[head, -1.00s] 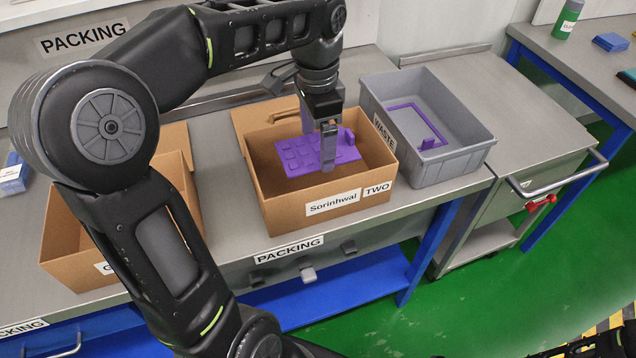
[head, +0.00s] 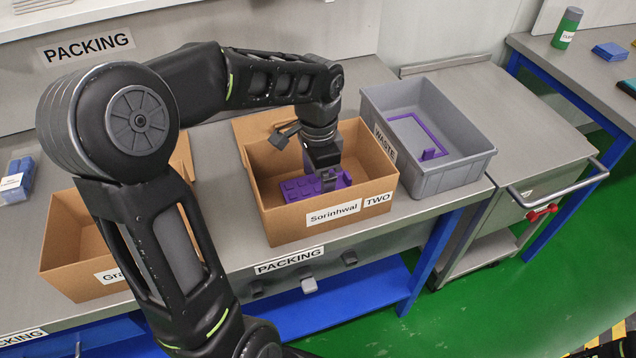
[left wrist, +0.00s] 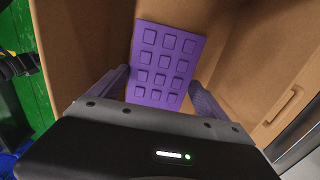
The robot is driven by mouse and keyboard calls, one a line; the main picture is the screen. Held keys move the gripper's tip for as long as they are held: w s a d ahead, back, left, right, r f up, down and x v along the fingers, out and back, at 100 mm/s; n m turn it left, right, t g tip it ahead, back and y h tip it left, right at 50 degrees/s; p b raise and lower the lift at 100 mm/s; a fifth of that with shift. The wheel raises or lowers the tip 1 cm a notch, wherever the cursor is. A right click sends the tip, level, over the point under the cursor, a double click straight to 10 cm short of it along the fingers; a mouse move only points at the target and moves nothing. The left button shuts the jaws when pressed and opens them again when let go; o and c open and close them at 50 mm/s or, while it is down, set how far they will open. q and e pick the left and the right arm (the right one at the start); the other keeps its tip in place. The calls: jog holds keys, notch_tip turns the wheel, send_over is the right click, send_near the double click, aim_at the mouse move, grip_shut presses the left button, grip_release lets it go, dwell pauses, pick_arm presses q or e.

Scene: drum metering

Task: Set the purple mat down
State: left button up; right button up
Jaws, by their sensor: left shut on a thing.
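The purple mat (head: 304,188) with raised squares is inside the cardboard box (head: 332,221) labelled Sorinhwal TWO. It also shows in the left wrist view (left wrist: 165,62), between my gripper's fingers. My left gripper (head: 328,180) reaches down into this box and is shut on the mat. The front wall of the box hides the mat's lower edge, so I cannot tell whether it touches the floor of the box. My right gripper does not show clearly in any view.
A grey waste bin (head: 458,180) holding a purple frame stands right of the box. Another cardboard box (head: 80,262) stands to the left, partly behind my arm. Blue packs (head: 17,180) lie at the far left. A green bottle (head: 566,28) stands on the back right table.

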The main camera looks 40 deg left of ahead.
aim_at(318, 188)
pick_arm(q)
jog(key=shift+f, duration=0.5)
jog(key=shift+f, duration=0.1)
jog(key=o, duration=1.3)
notch_tip(318, 188, up, 12)
